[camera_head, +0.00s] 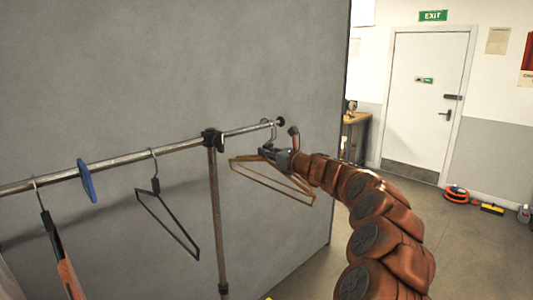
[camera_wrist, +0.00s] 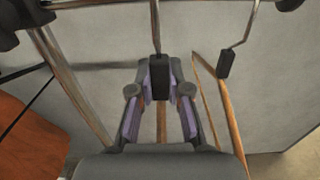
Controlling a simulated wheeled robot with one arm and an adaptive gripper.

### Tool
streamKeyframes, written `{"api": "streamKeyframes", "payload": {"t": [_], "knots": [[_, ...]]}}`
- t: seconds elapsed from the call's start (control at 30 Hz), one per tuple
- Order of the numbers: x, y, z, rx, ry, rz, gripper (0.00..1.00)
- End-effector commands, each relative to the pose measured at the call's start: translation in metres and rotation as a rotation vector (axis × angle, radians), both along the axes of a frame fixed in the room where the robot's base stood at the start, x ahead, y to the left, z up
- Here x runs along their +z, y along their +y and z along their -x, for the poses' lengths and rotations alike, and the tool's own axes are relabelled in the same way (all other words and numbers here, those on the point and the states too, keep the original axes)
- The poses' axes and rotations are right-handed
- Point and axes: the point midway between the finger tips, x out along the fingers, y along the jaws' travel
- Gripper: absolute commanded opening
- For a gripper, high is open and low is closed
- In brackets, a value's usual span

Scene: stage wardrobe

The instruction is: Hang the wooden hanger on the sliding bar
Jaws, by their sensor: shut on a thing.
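My gripper (camera_head: 283,158) is at the right end of the rail, shut on the black neck (camera_wrist: 160,76) of a wooden hanger. In the head view thin wooden hanger arms (camera_head: 262,182) spread below my gripper. The held hanger's metal hook rises towards the sliding bar (camera_head: 245,130); in the wrist view its top is cut off, so I cannot tell if it rests on the bar. A second hanger with a black neck (camera_wrist: 226,65) and wooden arms is just right of my fingers in the wrist view, its hook rising near the bar's end knob (camera_wrist: 290,3).
A clamp (camera_head: 212,139) joins the rail to an upright post (camera_head: 217,215), left of my gripper. Further left hang a black hanger (camera_head: 167,217), a blue disc (camera_head: 87,181) and a hanger with a brown piece (camera_head: 70,279). A grey wall panel (camera_head: 180,60) stands close behind.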

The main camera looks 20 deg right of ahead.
Motion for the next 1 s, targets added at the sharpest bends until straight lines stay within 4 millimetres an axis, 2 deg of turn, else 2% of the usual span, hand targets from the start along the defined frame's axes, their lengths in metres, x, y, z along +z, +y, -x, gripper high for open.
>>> {"api": "streamKeyframes", "payload": {"t": [1.0], "knots": [[-0.001, 0.016, -0.034, -0.001, 0.002, 0.001, 0.0]]}}
